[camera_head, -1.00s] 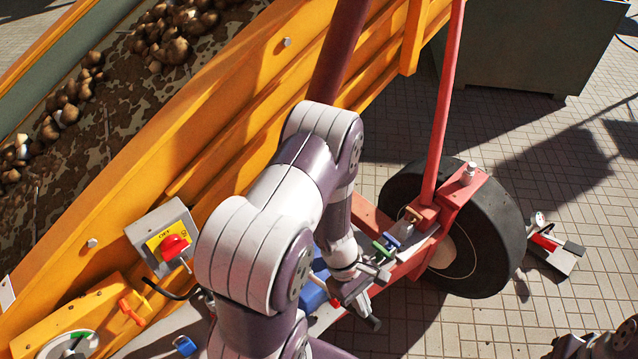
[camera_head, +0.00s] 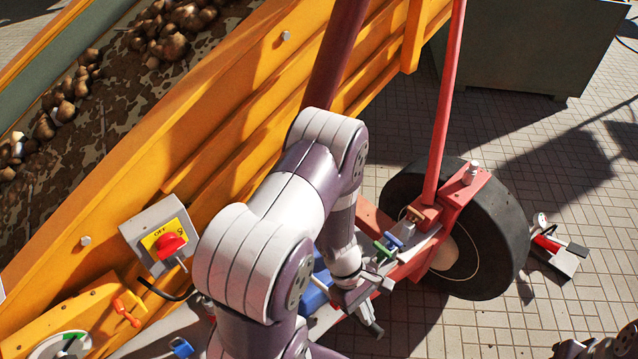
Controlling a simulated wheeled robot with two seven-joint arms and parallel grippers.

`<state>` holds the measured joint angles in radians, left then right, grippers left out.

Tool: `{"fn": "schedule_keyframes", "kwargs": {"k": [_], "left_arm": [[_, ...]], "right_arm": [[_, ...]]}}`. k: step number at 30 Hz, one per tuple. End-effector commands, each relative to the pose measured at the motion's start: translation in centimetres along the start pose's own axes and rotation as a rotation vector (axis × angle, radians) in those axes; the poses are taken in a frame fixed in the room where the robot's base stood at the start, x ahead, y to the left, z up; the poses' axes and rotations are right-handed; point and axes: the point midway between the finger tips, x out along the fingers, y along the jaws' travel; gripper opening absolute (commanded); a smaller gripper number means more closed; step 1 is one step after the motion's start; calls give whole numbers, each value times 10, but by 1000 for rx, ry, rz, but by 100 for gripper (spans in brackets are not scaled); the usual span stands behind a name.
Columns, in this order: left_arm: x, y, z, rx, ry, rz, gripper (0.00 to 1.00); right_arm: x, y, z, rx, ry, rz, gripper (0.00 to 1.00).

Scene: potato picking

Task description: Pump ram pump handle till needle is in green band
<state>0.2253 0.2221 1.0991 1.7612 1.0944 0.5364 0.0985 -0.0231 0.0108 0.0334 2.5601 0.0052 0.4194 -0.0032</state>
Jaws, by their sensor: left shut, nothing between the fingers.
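The gauge (camera_head: 62,347) is cut by the bottom left edge. It is a white dial with a green band on its upper part; I cannot read the needle. My left arm covers the middle of the view. My left gripper (camera_head: 374,328) is shut and empty, low over the red frame, close to small blue and green handles (camera_head: 386,246). I cannot make out which part is the ram pump handle; it may be behind my arm. A dark, knobbly shape at the bottom right corner may be part of my right arm; its fingers are not clear.
A grey switch box with a red OFF knob (camera_head: 170,245) is on the orange conveyor side (camera_head: 120,190). Potatoes (camera_head: 180,30) lie on the belt. A black wheel (camera_head: 490,235) and a red post (camera_head: 446,100) stand right of my arm.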

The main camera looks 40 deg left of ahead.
Motion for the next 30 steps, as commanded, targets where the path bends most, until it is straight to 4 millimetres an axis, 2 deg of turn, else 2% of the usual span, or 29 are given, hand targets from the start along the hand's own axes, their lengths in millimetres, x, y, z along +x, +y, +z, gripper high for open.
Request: {"fn": "schedule_keyframes", "kwargs": {"k": [6, 15, 25, 30], "left_arm": [[0, 0, 0, 0, 0, 0, 0], [14, 0, -4, 1, 0, 0, 0], [14, 0, -4, 0, 0, 0, 0], [22, 0, -7, 0, 0, 0, 0]], "right_arm": [[0, 0, 0, 0, 0, 0, 43], [14, 0, 2, 0, 0, 0, 43], [14, 0, 2, 0, 0, 0, 43], [23, 0, 3, 0, 0, 0, 43]]}}
